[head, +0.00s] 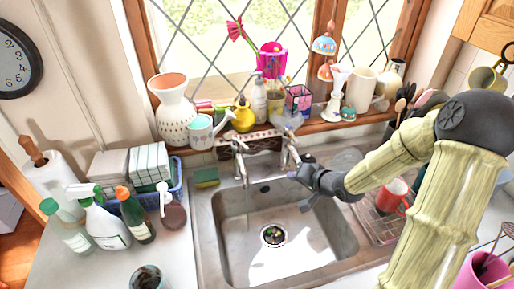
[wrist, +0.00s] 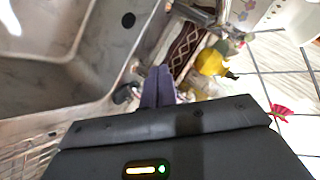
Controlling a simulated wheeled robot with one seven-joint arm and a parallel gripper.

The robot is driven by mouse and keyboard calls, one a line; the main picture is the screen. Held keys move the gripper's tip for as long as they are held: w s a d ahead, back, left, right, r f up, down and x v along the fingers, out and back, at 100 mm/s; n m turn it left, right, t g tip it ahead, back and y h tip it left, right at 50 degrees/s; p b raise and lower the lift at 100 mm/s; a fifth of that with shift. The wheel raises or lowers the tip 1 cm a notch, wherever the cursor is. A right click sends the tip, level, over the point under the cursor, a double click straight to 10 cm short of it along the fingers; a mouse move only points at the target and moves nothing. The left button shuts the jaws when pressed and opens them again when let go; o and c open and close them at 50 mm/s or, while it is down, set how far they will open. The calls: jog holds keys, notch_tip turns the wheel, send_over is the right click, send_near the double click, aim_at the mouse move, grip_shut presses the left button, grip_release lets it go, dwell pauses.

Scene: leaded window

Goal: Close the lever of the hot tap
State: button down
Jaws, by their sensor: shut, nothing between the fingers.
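Two metal taps stand at the back rim of the sink (head: 222,232): a left tap (head: 240,165) and a right tap (head: 290,150). I cannot tell which is hot, and the lever positions are too small to read. A faint pale line hangs below the left spout, possibly water. My gripper (head: 297,173) is shut and empty beside the right tap. In the wrist view the closed fingers (wrist: 158,86) are close to the right tap's dark spout (wrist: 126,93); contact cannot be told. The left tap (wrist: 194,14) is farther off. The gripper body hides part of the right tap.
A green sponge (head: 206,177) lies left of the sink. A dish rack with a red mug (head: 392,195) is at the right. The basin's middle is open.

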aim_at(242, 145)
notch_tip(242, 145, up, 7)
jog(key=w+a+m+t+y, duration=0.1)
jog(key=w+m+t+y, duration=0.1)
jog(key=y, duration=0.4)
jog(key=shift+m+t, duration=0.4)
jog(key=shift+w+a, duration=0.15)
jog(key=w+a+f+p, duration=0.1)
jog(key=w+a+p, duration=0.2)
jog(key=a, duration=0.7)
jog(key=shift+w+a+f, duration=0.15)
jog(key=shift+w+f, duration=0.1)
jog(key=shift+w, duration=0.45)
jog(key=shift+s+a, duration=0.1)
